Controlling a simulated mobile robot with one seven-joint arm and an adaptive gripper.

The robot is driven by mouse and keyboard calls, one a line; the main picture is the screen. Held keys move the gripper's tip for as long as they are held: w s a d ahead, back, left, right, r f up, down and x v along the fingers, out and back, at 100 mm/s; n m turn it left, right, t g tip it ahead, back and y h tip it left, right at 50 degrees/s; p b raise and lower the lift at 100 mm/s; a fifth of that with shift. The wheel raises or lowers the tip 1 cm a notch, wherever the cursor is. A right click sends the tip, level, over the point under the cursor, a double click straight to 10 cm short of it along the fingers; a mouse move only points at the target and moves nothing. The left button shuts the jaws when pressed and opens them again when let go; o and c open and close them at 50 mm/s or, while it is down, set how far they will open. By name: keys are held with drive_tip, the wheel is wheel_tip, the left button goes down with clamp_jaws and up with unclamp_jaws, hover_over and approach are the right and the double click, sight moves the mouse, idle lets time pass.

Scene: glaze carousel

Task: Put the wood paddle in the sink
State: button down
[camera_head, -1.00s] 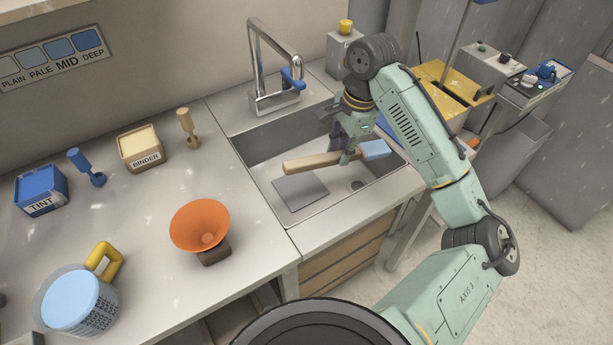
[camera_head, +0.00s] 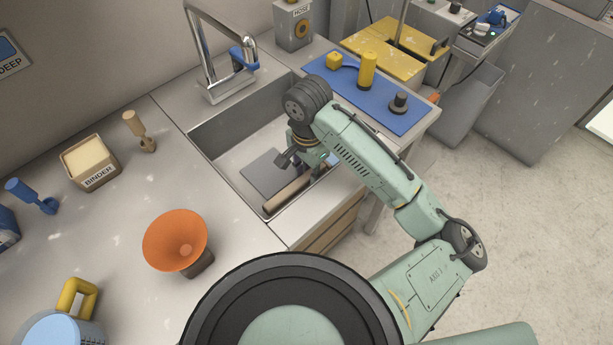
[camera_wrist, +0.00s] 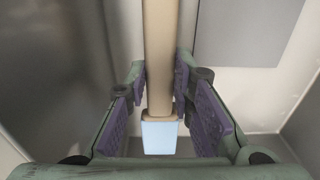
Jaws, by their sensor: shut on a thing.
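The wood paddle (camera_head: 287,194) has a long tan handle and a pale blue end (camera_wrist: 160,137). It lies slanted inside the outline of the sink (camera_head: 240,115), low and near its front edge; I cannot tell whether it touches the sink floor. My gripper (camera_head: 312,168) reaches down over the sink and is shut on the paddle. In the wrist view, the handle (camera_wrist: 158,40) runs between the purple pads of my gripper (camera_wrist: 160,78). My arm partly hides the blue end in the head view.
A grey flat plate (camera_head: 262,172) lies in the sink beside the paddle. A chrome faucet (camera_head: 208,60) stands behind it. An orange funnel (camera_head: 175,238) and a binder box (camera_head: 90,160) stand on the counter to the left. A blue mat (camera_head: 350,90) with yellow and dark items lies to the right.

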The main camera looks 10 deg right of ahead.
sight(308, 174)
drive_tip(key=shift+f, duration=1.7)
drive_tip(key=shift+f, duration=0.1)
drive_tip(key=c, duration=1.4)
unclamp_jaws()
drive_tip(key=shift+a+r, duration=0.1)
drive_tip(key=shift+r, duration=3.75)
